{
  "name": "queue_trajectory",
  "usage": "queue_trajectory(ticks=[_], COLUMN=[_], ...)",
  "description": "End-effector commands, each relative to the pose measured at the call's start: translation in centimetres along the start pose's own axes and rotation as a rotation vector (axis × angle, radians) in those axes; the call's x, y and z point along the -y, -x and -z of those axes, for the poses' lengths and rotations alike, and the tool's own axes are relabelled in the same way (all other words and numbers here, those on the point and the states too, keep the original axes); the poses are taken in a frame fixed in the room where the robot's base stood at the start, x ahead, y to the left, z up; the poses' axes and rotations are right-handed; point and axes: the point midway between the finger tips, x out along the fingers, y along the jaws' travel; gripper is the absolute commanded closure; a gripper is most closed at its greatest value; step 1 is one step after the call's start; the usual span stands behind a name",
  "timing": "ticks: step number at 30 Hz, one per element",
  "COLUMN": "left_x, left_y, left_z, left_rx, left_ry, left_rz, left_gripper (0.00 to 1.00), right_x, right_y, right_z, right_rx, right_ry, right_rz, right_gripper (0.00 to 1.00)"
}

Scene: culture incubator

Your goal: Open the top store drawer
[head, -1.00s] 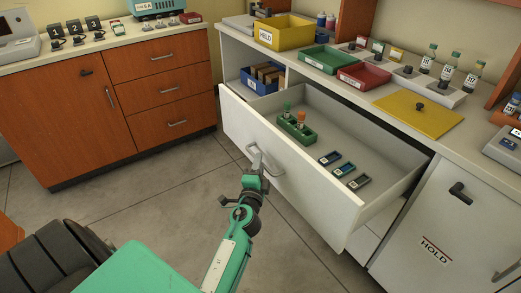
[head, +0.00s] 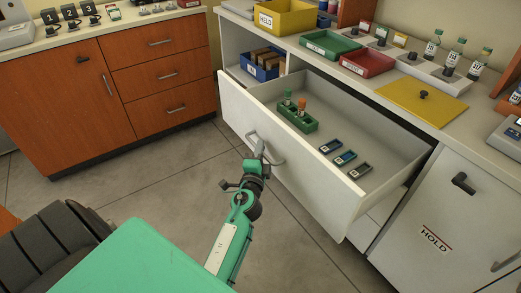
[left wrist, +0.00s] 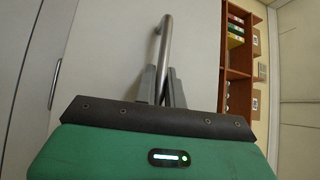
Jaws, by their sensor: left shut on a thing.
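The top store drawer (head: 290,170) is white and stands pulled out from the white cabinet at the right in the head view. Inside it are a green rack (head: 297,116) with capped tubes and several small dark blocks (head: 345,157). My left gripper (head: 259,150) is shut on the drawer's metal bar handle (head: 276,160) at the drawer front. In the left wrist view the handle (left wrist: 165,45) runs down between the two fingers (left wrist: 160,85). My right gripper is not in view.
A HOLD door (head: 435,215) is at the right. A wooden cabinet (head: 85,100) stands left; the floor between is clear.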

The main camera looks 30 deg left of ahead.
Motion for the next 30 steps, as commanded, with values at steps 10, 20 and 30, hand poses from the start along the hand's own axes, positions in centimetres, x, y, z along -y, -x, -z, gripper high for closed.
queue_trajectory(ticks=[10,20,30], left_x=[0.5,0.7,0.7], left_y=[2.4,2.8,2.7], left_z=[-2.4,-2.8,-2.8], left_rx=[0.000,0.000,0.000], left_ry=[-0.002,-0.002,-0.001], left_rz=[-0.002,-0.001,-0.001], left_gripper=[1.00,1.00,0.68], right_x=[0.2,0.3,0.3], right_y=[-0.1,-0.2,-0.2], right_z=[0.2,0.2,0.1], right_rx=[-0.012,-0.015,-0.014], right_ry=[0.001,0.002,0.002], right_rz=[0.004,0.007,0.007], right_gripper=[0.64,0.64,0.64])
